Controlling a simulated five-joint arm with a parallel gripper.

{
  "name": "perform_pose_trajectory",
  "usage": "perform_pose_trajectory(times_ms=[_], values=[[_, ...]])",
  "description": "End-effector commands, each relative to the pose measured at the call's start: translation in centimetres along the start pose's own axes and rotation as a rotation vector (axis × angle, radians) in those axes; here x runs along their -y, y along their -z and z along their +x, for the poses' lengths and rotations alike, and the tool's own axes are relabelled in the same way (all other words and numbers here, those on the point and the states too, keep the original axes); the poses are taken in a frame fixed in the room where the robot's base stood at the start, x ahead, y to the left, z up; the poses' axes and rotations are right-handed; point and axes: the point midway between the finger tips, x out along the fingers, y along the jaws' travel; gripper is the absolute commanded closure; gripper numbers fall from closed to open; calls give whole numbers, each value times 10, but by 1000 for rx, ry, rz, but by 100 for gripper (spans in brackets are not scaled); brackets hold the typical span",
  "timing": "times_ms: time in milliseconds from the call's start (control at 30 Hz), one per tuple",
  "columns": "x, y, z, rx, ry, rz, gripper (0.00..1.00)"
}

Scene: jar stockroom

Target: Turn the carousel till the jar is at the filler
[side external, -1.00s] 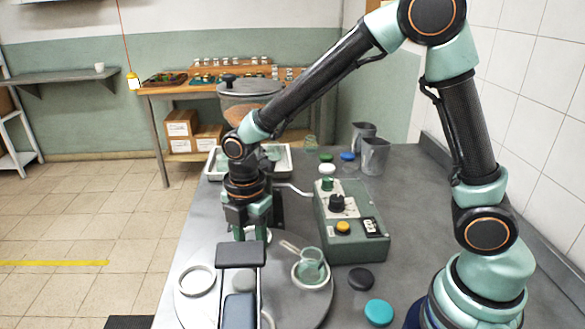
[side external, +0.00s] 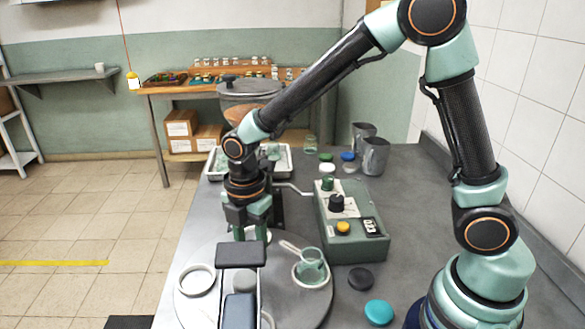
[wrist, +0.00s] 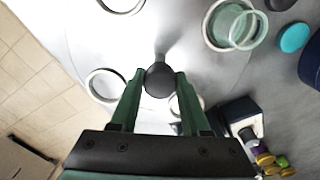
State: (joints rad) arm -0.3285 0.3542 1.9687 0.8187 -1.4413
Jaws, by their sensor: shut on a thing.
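The carousel (side external: 205,310) is a round grey turntable with several white ring seats. A clear greenish jar (side external: 311,262) sits in the right-hand seat; it also shows at upper right in the wrist view (wrist: 243,28). My gripper (wrist: 160,80) is shut on a dark round knob (wrist: 160,82) over the carousel. In the side view my gripper points down left of the jar, and its fingertips are hidden behind a dark block. A lidded hopper with brown contents (side external: 248,112), apparently the filler, stands behind my gripper; its outlet is hidden.
The dark block (side external: 241,255) stands on posts at the near side of the carousel. A green control box (side external: 352,245) is right of the carousel. Black (side external: 361,279) and teal (side external: 379,312) lids lie near the jar. Metal jugs (side external: 375,157) stand farther back.

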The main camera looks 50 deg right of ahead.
Motion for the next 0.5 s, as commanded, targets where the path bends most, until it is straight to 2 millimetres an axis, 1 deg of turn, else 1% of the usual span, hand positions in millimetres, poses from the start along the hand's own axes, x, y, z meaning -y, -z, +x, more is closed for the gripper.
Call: perform_pose_trajectory(times_ms=[267,500], values=[[0,0,-2,0,0,-43,100],[0,0,-2,0,1,-137,100]])
